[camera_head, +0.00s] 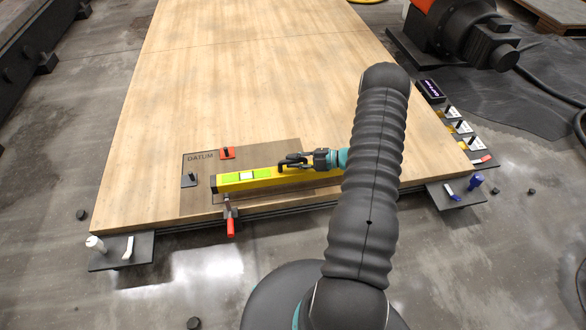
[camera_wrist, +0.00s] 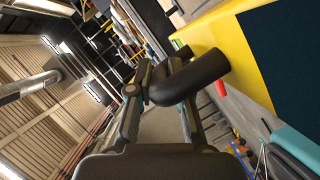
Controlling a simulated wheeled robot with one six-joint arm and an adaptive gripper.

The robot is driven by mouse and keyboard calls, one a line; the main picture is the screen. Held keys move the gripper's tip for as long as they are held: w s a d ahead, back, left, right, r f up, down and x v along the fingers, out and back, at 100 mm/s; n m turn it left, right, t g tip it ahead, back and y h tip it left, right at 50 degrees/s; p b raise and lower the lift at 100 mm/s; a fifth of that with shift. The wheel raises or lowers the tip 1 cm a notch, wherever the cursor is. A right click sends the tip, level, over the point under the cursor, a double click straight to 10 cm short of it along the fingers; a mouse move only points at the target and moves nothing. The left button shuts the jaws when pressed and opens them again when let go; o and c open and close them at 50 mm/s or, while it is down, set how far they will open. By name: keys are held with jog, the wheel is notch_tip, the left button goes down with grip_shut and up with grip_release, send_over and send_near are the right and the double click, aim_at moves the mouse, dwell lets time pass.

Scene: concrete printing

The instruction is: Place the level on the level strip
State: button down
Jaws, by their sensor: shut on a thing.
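The yellow level (camera_head: 262,178) lies across the DATUM board near the front edge of the wooden table in the head view. Its green window faces up, and its right part is hidden behind my arm. My gripper (camera_head: 294,160) is shut on the level near its middle. The brown DATUM board (camera_head: 196,205) shows around the level. I cannot make out a separate level strip, nor whether the level touches the board.
A red-handled clamp (camera_head: 230,222) is at the table's front edge. The wooden table (camera_head: 250,70) is clear toward the back.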

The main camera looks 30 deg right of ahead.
aim_at(294, 169)
jog(key=shift+a+f, duration=0.1)
jog(key=shift+f, duration=1.85)
jog(key=c, duration=1.1)
grip_release()
jog(key=shift+f, duration=0.1)
